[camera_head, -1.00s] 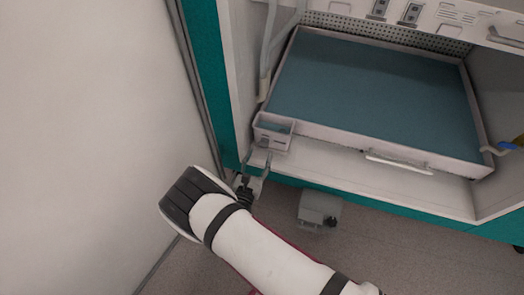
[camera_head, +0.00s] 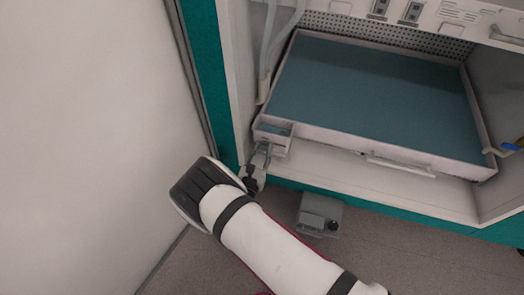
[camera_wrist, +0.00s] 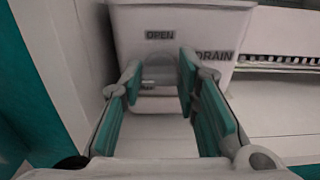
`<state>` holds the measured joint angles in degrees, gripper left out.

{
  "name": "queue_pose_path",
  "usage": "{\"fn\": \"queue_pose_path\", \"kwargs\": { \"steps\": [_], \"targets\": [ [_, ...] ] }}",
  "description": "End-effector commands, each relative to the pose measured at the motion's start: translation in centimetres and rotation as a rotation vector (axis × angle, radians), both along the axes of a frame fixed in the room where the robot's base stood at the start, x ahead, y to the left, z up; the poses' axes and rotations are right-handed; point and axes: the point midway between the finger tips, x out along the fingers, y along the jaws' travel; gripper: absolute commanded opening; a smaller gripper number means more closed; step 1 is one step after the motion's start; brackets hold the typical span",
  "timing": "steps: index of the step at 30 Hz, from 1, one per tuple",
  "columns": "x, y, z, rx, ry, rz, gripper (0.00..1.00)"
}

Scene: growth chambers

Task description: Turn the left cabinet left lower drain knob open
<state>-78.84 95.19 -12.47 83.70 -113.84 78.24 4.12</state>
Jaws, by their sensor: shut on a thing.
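The drain box (camera_head: 275,130) sits at the front left corner of the blue-floored tray in the cabinet. In the wrist view the pale box (camera_wrist: 180,20) carries the labels OPEN and DRAIN. The small pale drain knob (camera_wrist: 160,73) is on its front, below the word OPEN. My gripper (camera_wrist: 159,77) has its teal-padded fingers on either side of the knob and is shut on it. In the head view my gripper (camera_head: 266,150) is at the box front and hides the knob.
The tray (camera_head: 335,141) fills the cabinet floor, with a white handle (camera_head: 400,166) at its front. Pale hoses (camera_head: 267,55) hang left of it. A grey pedal-like box (camera_head: 319,213) stands on the floor below. A plain white wall (camera_head: 90,120) is on the left.

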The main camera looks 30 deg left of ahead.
Motion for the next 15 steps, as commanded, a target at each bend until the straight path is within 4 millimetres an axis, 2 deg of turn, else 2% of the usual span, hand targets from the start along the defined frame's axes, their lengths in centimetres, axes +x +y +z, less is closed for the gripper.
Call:
{"fn": "queue_pose_path", "kwargs": {
  "steps": [8, 15],
  "targets": [
    [-0.01, 0.01, 0.00, 0.041, 0.010, 0.001, 0.01],
    [-0.03, 0.02, 0.05, 0.178, 0.044, 0.001, 0.01]
  ]
}}
